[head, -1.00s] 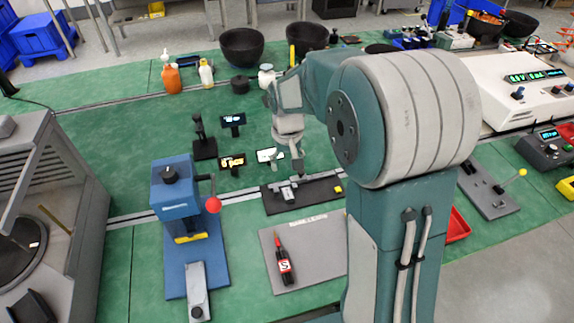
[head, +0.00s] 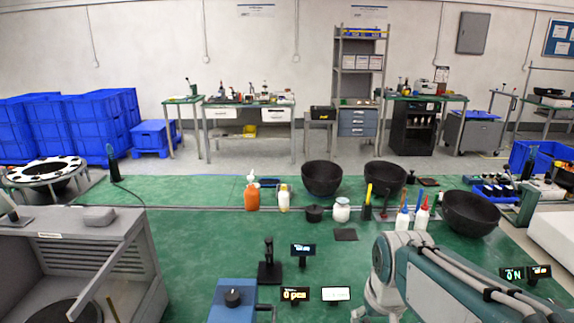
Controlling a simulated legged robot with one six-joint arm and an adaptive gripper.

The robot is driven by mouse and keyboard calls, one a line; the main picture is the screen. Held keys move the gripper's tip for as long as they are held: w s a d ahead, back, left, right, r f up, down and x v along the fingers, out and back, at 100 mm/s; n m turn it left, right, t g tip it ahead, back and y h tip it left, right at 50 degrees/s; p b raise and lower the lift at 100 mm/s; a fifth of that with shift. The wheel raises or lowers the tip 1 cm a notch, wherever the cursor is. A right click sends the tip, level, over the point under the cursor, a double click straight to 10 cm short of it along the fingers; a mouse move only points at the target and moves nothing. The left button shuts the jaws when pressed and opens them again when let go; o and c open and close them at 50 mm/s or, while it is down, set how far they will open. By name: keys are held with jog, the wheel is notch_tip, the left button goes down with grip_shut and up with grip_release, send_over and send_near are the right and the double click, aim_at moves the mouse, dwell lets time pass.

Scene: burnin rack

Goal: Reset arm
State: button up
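My arm comes in at the lower right of the head view, with its forearm reaching up and left and its wrist bending down near the bottom edge. My gripper's fingers are cut off below the frame, so I cannot see whether they are open or hold anything. The green bench (head: 200,240) spreads beneath the arm.
Behind are black bowls (head: 321,178), an orange bottle (head: 251,197) and a white jar (head: 341,210). A grey cabinet (head: 100,245) stands at left.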

jog(key=s+r+t, duration=0.2)
jog(key=s, duration=0.9)
jog(key=shift+r+t, duration=0.25)
jog(key=shift+t, duration=0.05)
